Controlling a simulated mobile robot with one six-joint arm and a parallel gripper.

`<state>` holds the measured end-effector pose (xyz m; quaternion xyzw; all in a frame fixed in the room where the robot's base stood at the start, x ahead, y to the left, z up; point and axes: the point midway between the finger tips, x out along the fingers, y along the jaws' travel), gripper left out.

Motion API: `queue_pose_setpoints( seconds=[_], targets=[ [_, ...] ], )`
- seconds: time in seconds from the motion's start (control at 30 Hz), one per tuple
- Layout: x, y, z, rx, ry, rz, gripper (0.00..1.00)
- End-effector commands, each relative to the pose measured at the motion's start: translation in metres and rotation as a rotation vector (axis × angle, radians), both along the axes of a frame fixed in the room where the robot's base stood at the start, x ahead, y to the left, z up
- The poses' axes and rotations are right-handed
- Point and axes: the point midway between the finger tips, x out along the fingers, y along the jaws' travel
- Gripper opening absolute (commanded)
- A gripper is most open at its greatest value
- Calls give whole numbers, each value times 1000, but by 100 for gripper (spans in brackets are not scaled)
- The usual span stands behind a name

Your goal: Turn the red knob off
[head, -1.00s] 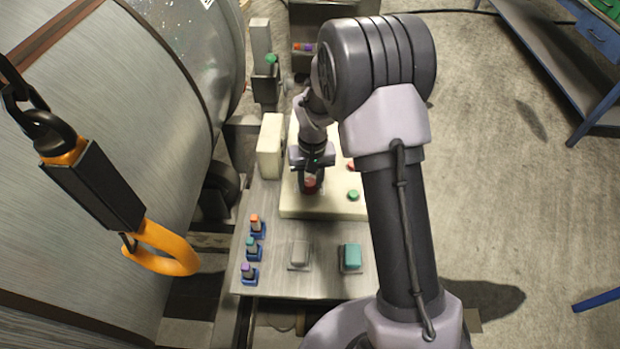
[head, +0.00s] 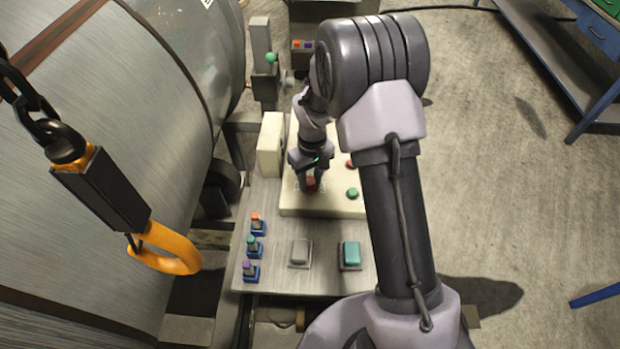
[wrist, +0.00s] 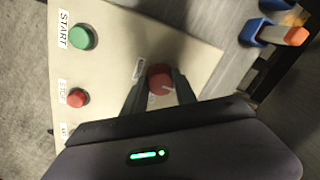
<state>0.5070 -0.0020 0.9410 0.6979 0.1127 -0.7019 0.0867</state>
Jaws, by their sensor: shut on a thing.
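The red knob (wrist: 160,80) stands on the cream control panel (wrist: 205,38), with a white pointer line on its top. In the wrist view my gripper (wrist: 161,88) has one finger on each side of the knob and is shut on it. In the head view my gripper (head: 310,182) reaches down onto the panel (head: 325,208), and the red knob (head: 311,184) shows between its fingertips. A small label lies beside the knob. Part of the knob is hidden by the fingers.
A green START button (wrist: 82,37) and a red STOP button (wrist: 77,98) sit near the knob. Blue-based switches (head: 252,247) and a teal button (head: 350,254) stand on the metal table. An orange hook (head: 168,250) hangs at the left, beside a large metal drum (head: 110,100).

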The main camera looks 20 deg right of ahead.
Motion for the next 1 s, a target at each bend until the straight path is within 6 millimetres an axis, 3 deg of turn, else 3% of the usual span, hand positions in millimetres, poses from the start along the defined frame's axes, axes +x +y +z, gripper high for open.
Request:
queue_pose_setpoints(
  seconds=[0.17, 0.2, 0.3, 0.57, 0.67, 0.77, 1.0],
  targets=[
    [0, 0, 0, 0, -1, 1, 0],
    [0, 0, 0, 0, -1, 1, 39],
    [0, 0, 0, 0, -1, 0, 55],
    [0, 0, 0, 0, -1, 0, 55],
    [1, 0, 9, 0, -2, -1, 55],
    [1, -1, 34, -1, -4, -1, 55],
    [2, -4, 118, 0, -5, -2, 55]
  ],
)
